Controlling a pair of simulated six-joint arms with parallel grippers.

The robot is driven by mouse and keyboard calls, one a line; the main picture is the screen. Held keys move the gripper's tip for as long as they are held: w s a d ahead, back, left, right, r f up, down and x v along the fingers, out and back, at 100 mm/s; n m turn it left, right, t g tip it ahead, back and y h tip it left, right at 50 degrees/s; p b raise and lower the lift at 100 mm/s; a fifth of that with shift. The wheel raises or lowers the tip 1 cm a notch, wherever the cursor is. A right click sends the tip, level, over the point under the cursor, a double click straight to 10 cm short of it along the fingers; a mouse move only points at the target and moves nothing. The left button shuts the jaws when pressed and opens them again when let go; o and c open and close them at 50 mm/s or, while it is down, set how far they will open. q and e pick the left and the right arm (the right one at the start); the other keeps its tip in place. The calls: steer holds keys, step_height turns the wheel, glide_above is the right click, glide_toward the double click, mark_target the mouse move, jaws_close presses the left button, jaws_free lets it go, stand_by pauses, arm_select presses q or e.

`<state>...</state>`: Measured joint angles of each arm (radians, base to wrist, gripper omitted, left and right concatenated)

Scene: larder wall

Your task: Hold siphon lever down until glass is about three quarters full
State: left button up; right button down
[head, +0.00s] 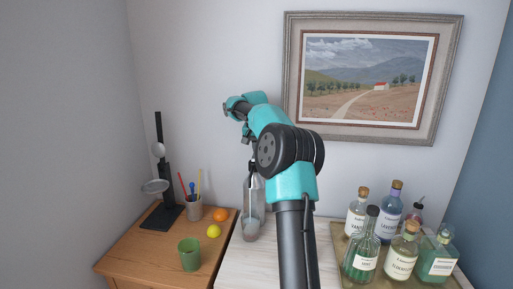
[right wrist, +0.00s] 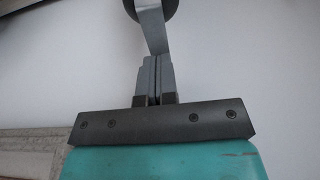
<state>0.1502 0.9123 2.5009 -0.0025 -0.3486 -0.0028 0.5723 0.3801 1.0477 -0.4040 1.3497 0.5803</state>
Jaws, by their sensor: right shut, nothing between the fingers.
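The siphon (head: 256,199) is a clear bottle with a dark head, standing on the pale board and partly hidden by my right arm. A small glass (head: 250,231) stands at its foot; its fill level is too small to tell. In the right wrist view a grey strip (right wrist: 151,32), apparently the siphon lever, runs from a dark round part to my right gripper (right wrist: 158,60). The gripper is shut and empty, its fingertips at the end of the strip; whether they touch or press it, I cannot tell. My left gripper is not in view.
Several labelled bottles (head: 402,262) stand on a tray at right. On the wooden top (head: 140,258) at left are a green cup (head: 190,255), an orange (head: 220,215), a lemon (head: 213,231), a pencil cup (head: 194,211) and a black stand (head: 167,190). A framed picture (head: 290,70) hangs behind.

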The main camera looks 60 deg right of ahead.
steer(key=shift+v, duration=0.8)
steer(key=shift+d+r, duration=0.1)
steer(key=shift+r, duration=0.3)
steer(key=a+v, duration=0.2)
steer(key=v, duration=1.1)
steer(key=shift+s+f, duration=0.25)
steer(key=shift+s, duration=0.15)
steer(key=shift+a, duration=0.1)
